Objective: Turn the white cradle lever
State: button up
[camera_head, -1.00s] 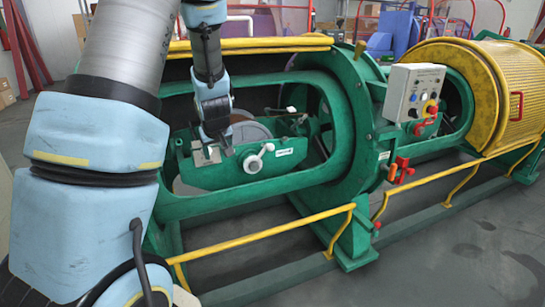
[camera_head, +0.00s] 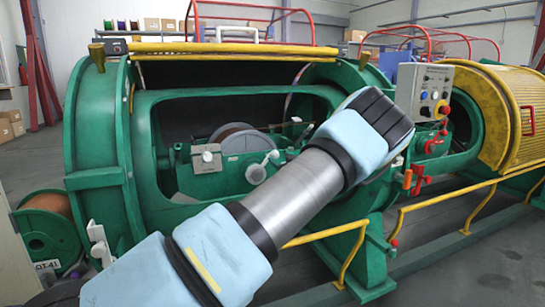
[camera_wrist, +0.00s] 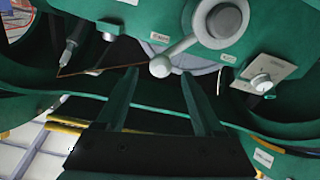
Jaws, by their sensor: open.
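The white cradle lever (camera_head: 256,174) sits on the front of the green cradle, its ball end pointing up and right in the head view. In the wrist view its round hub (camera_wrist: 224,19) is at the top, and an arm runs down-left to a white ball (camera_wrist: 160,67). My gripper (camera_wrist: 159,74) is open, with one finger on each side of that ball in the picture. No contact shows, and I cannot tell if the ball is fully between the fingers in depth. In the head view my gripper is hidden.
A latch plate (camera_head: 207,158) is on the cradle left of the lever, with a spool (camera_head: 238,140) behind. The green frame surrounds the cradle opening. A control box (camera_head: 424,91), a red handle (camera_head: 417,181) and a yellow rail (camera_head: 332,226) stand to the right and in front.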

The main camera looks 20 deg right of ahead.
aim_at(272, 152)
jog(key=w, duration=0.5)
jog(key=w+a, duration=0.1)
jog(key=w, duration=0.2)
jog(key=c, duration=1)
jog(key=shift+s+d, duration=0.1)
grip_shut()
